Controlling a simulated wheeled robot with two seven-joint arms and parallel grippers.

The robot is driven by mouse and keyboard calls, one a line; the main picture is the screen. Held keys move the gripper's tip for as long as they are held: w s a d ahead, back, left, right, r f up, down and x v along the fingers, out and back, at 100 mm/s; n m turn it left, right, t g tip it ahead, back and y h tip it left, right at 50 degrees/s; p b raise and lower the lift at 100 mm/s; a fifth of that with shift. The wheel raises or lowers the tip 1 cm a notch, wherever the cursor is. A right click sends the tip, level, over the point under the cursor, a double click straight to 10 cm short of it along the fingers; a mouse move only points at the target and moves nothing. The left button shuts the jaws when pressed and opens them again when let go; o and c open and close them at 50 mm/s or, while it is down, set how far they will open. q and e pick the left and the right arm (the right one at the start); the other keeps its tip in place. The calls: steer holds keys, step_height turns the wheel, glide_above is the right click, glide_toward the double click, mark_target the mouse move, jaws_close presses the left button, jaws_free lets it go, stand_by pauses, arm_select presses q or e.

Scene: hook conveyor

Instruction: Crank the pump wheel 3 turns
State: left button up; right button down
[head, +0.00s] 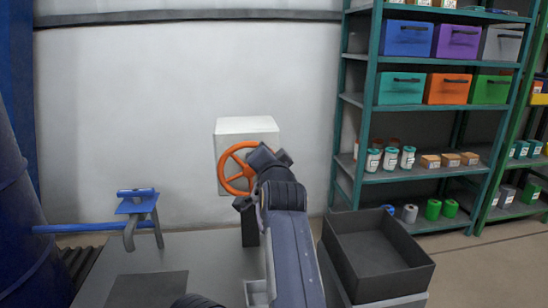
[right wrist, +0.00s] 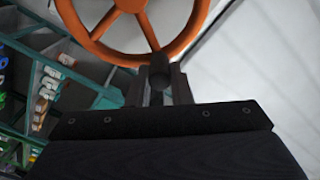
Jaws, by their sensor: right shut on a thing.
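The orange pump wheel (head: 231,168) is mounted on the front of a white box (head: 246,126) on a dark post. My right arm reaches up from the bottom, and my right gripper (head: 250,180) is at the wheel's right side, hiding part of its rim. In the right wrist view the orange wheel (right wrist: 140,28) fills the top. My right gripper (right wrist: 160,88) is shut on the dark handle knob (right wrist: 158,66) at the wheel's near rim. My left gripper is not in view.
A black open bin (head: 376,258) stands to the right of my right arm. A blue bar (head: 95,226) with a bracket is at the left. A shelf rack (head: 373,95) with coloured boxes stands at the right. The grey table (head: 208,262) is mostly clear.

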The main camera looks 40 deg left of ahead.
mark_target(248, 145)
steer(key=shift+s+a+r+n+p, duration=0.2)
steer(key=shift+s+a+n, duration=0.3)
steer(key=shift+n, duration=0.55)
steer(key=shift+s+a+r+n+p, duration=0.2)
steer(key=shift+s+a+n, duration=0.3)
steer(key=shift+n, duration=0.5)
steer(key=shift+s+a+r+n+p, duration=0.1)
steer(key=shift+s+a+n+p, duration=0.4)
steer(key=shift+n, duration=0.55)
steer(key=shift+s+d, duration=0.1)
steer(key=shift+f, duration=0.1)
steer(key=c, duration=1.3)
jaws_free()
